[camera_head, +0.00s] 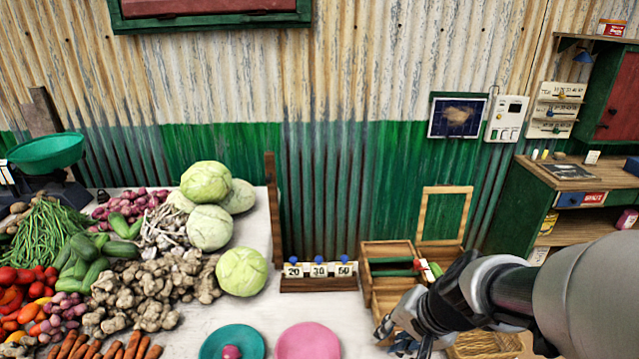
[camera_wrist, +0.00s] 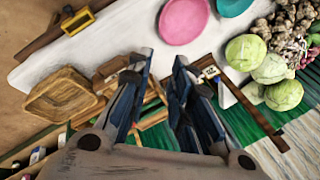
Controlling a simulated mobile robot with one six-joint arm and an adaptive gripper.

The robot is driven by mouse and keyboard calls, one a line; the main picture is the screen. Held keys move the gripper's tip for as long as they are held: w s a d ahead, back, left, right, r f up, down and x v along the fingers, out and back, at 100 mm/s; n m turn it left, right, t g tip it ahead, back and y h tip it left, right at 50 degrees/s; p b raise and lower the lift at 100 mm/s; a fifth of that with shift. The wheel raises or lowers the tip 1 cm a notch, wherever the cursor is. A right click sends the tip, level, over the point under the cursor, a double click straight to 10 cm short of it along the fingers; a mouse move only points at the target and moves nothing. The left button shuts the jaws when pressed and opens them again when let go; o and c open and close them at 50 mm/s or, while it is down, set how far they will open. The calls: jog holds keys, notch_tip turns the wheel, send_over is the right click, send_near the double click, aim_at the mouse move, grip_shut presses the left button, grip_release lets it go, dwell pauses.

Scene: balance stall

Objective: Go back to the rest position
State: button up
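My gripper (camera_head: 392,338) is at the lower right in the head view, at the end of my grey arm that reaches in from the right edge. It is over or just in front of the wooden crate (camera_head: 384,249); the exact height cannot be told. In the wrist view my gripper (camera_wrist: 163,62) points down toward the white table (camera_wrist: 130,40). Its two dark blue fingers stand apart with a gap between them, and nothing is seen held there. The fingers and palm hide part of the crate below.
A pink plate (camera_head: 307,341) and a teal plate (camera_head: 232,342) lie left of my gripper. A number-card rack (camera_head: 318,284) stands behind them. Vegetables, including cabbages (camera_head: 241,271), fill the left. A woven basket (camera_head: 484,344) is beneath my arm; a green cabinet (camera_head: 520,190) stands right.

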jog(key=s+r+n+h+b, duration=0.2)
jog(key=s+r+n+b, duration=0.2)
jog(key=s, duration=1.2)
jog(key=n, duration=0.3)
jog(key=shift+s+d+r+h, duration=0.2)
jog(key=shift+d+h, duration=0.1)
jog(key=shift+d, duration=0.05)
